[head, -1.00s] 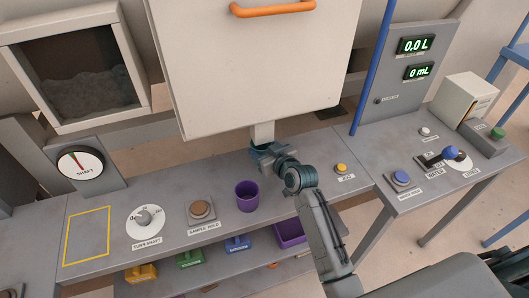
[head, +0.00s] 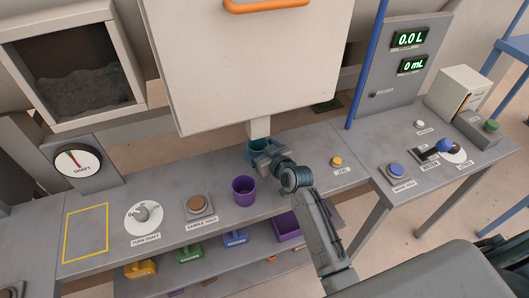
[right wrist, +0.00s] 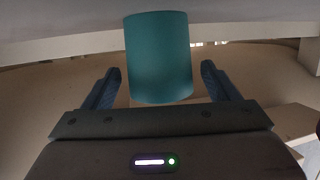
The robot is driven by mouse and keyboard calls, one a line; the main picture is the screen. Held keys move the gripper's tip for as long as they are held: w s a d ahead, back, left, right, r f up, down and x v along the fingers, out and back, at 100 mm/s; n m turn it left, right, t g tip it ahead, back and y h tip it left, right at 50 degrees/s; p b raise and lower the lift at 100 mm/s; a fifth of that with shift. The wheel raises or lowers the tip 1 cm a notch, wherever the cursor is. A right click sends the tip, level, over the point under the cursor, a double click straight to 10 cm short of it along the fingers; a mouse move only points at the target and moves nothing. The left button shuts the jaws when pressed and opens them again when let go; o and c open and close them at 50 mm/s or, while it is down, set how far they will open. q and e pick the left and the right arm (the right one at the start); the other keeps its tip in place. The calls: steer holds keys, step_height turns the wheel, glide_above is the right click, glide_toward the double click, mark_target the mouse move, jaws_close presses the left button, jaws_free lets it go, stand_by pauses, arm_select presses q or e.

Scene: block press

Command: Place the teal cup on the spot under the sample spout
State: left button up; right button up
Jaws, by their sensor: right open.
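The teal cup (head: 258,144) stands upright on the grey bench, directly below the pale sample spout (head: 260,127) as seen in the head view. My right gripper (head: 262,158) is at its near side and hides its lower part and the spot beneath it. In the right wrist view the cup (right wrist: 158,58) shows between the fingers of my open right gripper (right wrist: 160,80), with a gap on each side. Whether the cup is exactly centred on the spot is hidden. My left gripper is not in view.
A purple cup (head: 244,190) stands on the bench just left of my right arm. The sample hold button (head: 198,203) and turn shaft dial (head: 143,214) are farther left, the yellow jog button (head: 336,161) to the right. A large white hopper (head: 245,60) hangs above.

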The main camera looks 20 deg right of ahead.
steer(key=shift+s+r, duration=0.1)
steer(key=shift+s, duration=0.15)
steer(key=b+v, duration=0.2)
steer(key=v, duration=0.9)
steer(key=shift+s+d+r+b, duration=0.1)
steer(key=shift+s+d+b, duration=0.05)
steer(key=shift+s+b, duration=0.15)
